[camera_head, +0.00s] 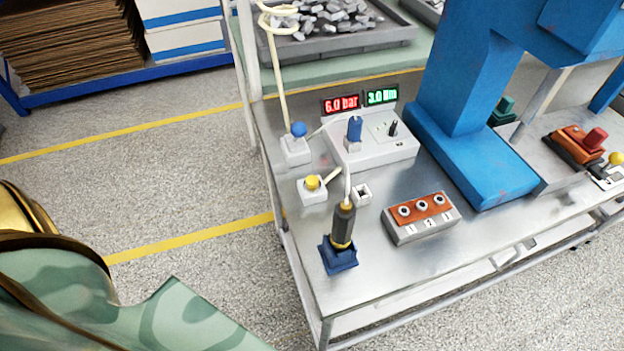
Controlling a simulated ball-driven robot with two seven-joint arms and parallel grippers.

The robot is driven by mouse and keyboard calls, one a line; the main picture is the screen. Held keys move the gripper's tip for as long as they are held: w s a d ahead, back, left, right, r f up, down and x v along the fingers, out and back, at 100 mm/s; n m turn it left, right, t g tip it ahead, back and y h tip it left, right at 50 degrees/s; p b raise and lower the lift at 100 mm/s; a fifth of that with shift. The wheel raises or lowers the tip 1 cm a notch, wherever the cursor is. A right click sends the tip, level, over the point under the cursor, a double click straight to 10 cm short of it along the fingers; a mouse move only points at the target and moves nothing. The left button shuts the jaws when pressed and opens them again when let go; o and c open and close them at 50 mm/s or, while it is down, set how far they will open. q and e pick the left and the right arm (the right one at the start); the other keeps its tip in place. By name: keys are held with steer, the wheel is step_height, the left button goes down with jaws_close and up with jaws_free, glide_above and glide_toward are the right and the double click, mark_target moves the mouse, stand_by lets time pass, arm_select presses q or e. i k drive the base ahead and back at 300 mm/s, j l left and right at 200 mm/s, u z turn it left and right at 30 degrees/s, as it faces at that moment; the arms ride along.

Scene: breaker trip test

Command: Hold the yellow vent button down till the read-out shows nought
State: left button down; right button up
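The yellow vent button (312,183) sits on a small white box near the left edge of a steel bench. The red read-out (342,104) behind it shows 6.0 bar. A green read-out (381,95) beside it shows 3.0 Nm. Nothing touches the yellow button, and its top is unobstructed. Neither of my grippers shows in this view.
A blue-knobbed valve (298,130) stands behind the button. A dark screwdriver (343,225) stands upright in a blue holder in front. A grey block with an orange top (421,216) lies to the right, before a big blue press (465,150). Floor left of the bench is free.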

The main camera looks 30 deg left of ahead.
mark_target(312, 181)
steer(key=i+l+u, duration=0.25)
steer(key=l+u, duration=0.55)
steer(key=i, duration=0.05)
